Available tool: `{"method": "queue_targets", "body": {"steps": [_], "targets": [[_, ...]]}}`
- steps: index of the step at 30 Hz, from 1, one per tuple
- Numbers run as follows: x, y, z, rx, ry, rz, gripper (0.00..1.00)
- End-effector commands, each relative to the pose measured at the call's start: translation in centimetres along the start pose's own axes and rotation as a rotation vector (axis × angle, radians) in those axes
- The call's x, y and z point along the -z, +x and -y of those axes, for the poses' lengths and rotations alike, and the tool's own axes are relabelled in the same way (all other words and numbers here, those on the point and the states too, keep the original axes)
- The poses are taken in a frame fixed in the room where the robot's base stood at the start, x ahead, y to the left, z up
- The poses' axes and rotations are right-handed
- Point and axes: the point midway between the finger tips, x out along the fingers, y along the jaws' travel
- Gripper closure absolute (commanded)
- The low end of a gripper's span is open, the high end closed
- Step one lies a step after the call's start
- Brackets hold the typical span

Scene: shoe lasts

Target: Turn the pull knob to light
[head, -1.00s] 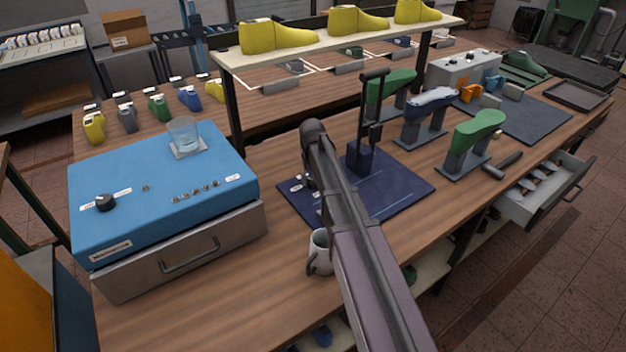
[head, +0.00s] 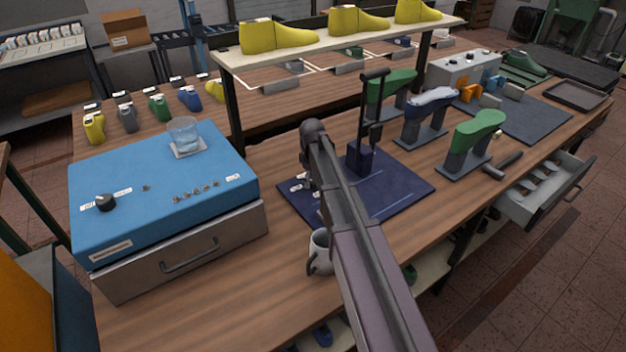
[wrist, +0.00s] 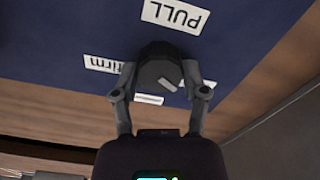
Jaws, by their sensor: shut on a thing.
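The pull knob (wrist: 158,58) is a dark, faceted knob on a navy panel, seen close up in the wrist view. A white PULL label (wrist: 175,15) and a second label ending in "firm" (wrist: 103,64) lie beside it. A short pale mark shows near the knob's lower right side. My gripper (wrist: 158,76) has one finger on each side of the knob and is shut on it. In the head view the navy base (head: 405,188) stands on the bench, and my arm hides the knob and most of my gripper.
A blue box (head: 120,160) with its own black knob (head: 105,202) and a glass (head: 183,132) stands to the left. Green lasts (head: 478,128) and an open drawer (head: 545,190) are to the right.

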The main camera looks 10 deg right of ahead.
Motion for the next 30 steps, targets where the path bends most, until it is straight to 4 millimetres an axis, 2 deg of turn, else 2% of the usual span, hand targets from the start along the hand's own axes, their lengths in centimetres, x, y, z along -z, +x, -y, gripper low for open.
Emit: {"method": "queue_targets", "body": {"steps": [10,11,14,30], "targets": [[-0.12,0.03,-0.02,-0.001,-0.006,0.004,0.91],[-0.12,0.03,-0.02,-0.001,-0.006,0.004,0.40],[-0.11,0.03,-0.02,-0.001,-0.006,0.003,0.10],[0.01,-0.01,0.02,-0.001,-0.005,0.001,0.09]]}}
